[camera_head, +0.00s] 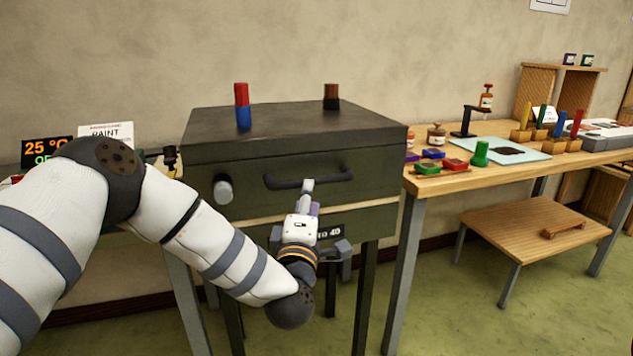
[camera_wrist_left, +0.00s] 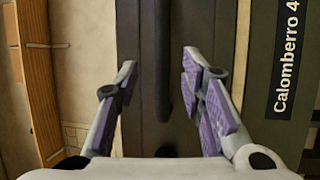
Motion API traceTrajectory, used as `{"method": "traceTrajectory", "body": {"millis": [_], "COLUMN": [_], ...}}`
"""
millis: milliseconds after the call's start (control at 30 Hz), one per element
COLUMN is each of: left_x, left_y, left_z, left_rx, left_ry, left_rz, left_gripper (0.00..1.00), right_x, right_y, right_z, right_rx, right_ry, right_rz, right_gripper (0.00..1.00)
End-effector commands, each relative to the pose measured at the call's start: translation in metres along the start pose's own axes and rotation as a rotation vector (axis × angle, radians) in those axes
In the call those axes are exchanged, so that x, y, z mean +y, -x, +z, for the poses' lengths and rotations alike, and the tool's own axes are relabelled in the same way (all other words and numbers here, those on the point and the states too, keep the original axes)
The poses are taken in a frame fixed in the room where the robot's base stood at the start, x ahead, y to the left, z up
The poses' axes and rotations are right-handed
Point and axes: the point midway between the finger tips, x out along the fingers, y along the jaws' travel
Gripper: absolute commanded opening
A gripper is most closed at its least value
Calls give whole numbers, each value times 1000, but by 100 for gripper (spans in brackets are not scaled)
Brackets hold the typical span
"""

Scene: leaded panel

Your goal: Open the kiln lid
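The dark kiln (camera_head: 375,220) stands on legs at the centre of the head view. Its lid (camera_head: 230,165) is down, with a pale seam below it. A dark bar handle (camera_head: 335,178) runs across the lid's front; it also shows in the left wrist view (camera_wrist_left: 162,60). My left gripper (camera_head: 312,196) is at the front of the handle. In the left wrist view my left gripper (camera_wrist_left: 160,70) is open, with the handle appearing in the gap, nearer the right finger. I cannot tell whether the fingertips reach past the bar. My right gripper is not in view.
A red-and-blue block stack (camera_head: 242,105) and a brown-and-black one (camera_head: 331,97) stand on the lid. A round grey knob (camera_head: 223,190) is left of the handle. A wooden workbench (camera_head: 450,182) with several coloured items stands close at right.

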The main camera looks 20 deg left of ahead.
Motion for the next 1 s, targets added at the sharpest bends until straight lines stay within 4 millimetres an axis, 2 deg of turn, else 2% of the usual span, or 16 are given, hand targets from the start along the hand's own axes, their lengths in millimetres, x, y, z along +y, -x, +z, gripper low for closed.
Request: {"method": "traceTrajectory", "body": {"millis": [100,300,433,633,667,800,1000], "left_x": [-6,-6,-4,-3,-2,-3,-3], "left_y": [-30,-64,-72,-73,-73,-73,-73], "left_z": [0,1,1,1,1,1,1], "left_rx": [1,-1,-3,-3,-3,-3,-3], "left_ry": [-3,-3,-3,-3,-3,-3,-3], "left_rz": [-5,-7,-6,-5,-5,-5,-5], "left_gripper": [36,36,36,36,34,2,0], "right_x": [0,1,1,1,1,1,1], "right_y": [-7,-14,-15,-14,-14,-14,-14], "right_z": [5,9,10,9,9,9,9], "right_rx": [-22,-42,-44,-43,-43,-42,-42], "right_ry": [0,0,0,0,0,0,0], "right_rz": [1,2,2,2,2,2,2], "right_gripper": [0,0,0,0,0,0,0]}}
